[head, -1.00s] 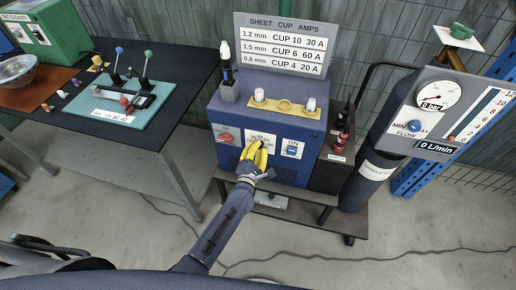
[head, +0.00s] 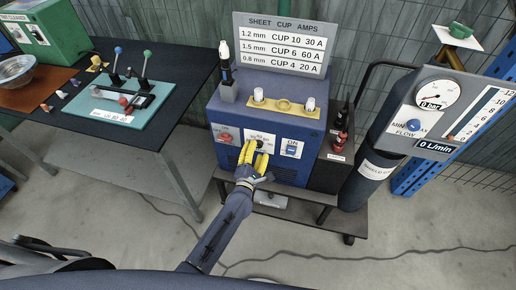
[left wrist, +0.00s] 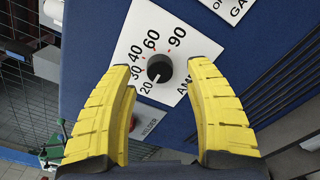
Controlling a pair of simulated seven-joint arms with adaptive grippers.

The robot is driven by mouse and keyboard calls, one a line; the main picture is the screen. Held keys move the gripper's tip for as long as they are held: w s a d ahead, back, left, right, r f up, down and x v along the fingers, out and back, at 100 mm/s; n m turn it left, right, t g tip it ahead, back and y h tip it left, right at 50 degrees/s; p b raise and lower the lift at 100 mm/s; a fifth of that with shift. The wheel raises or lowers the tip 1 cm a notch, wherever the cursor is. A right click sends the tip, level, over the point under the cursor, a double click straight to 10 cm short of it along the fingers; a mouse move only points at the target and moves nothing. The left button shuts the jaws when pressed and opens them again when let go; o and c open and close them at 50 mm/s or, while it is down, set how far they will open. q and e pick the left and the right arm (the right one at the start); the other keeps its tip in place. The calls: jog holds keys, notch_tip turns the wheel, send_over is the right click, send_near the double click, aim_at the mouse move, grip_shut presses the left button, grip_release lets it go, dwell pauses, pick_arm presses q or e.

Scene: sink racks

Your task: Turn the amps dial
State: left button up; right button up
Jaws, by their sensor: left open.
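The amps dial is a black round knob (left wrist: 159,68) on a white plate marked 20, 30, 40, 60 and 90. Its small pale mark seems to face the 20. In the head view the dial plate (head: 262,137) is on the front of the blue welder box (head: 225,110), partly hidden behind my fingers. My left gripper (head: 254,152) is open and empty in front of the plate. In the left wrist view its yellow fingers (left wrist: 162,90) stand wide apart either side of the knob, not touching it. My right gripper is not in view.
A red switch (head: 225,137) and a blue ON switch (head: 291,149) flank the dial plate. A sign (head: 285,44) lists sheet, cup and amps. A gas cylinder (head: 366,180) and flow panel (head: 440,110) stand right; a dark workbench (head: 90,120) stands left.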

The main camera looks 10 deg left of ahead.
pick_arm(q)
jog(key=s+a, duration=0.1)
jog(key=s, duration=0.9)
jog(key=shift+s, duration=0.15)
jog(key=s+a+f+m+g, duration=0.1)
jog(key=s+f+m+g, duration=0.25)
jog(key=f+m, duration=0.45)
jog(key=s+f+m+g+h, duration=0.15)
jog(key=s+f+m, duration=0.35)
jog(key=f, duration=0.7)
jog(key=s+a+f+m+g, duration=0.1)
jog(key=s+f+m+g, duration=0.2)
jog(key=s+f+m, duration=0.5)
jog(key=s+a+f+m+g+y, duration=0.1)
jog(key=s+a+f+m+g, duration=0.1)
jog(key=s+a+f, duration=0.2)
jog(key=s+a+f+m+g+y, duration=0.1)
jog(key=s+a+f, duration=0.4)
jog(key=s+f, duration=0.5)
jog(key=s+a+f+m+g+y, duration=0.1)
jog(key=s+a+f+m+g, duration=0.2)
jog(key=s, duration=1.3)
notch_tip(320, 180, down, 4)
jog(key=shift+s+a+r+g+y, duration=0.1)
jog(key=shift+s+a+g+y, duration=0.2)
jog(key=shift+a+g, duration=0.7)
jog(key=shift+w+d, duration=0.1)
jog(key=shift+d, duration=0.15)
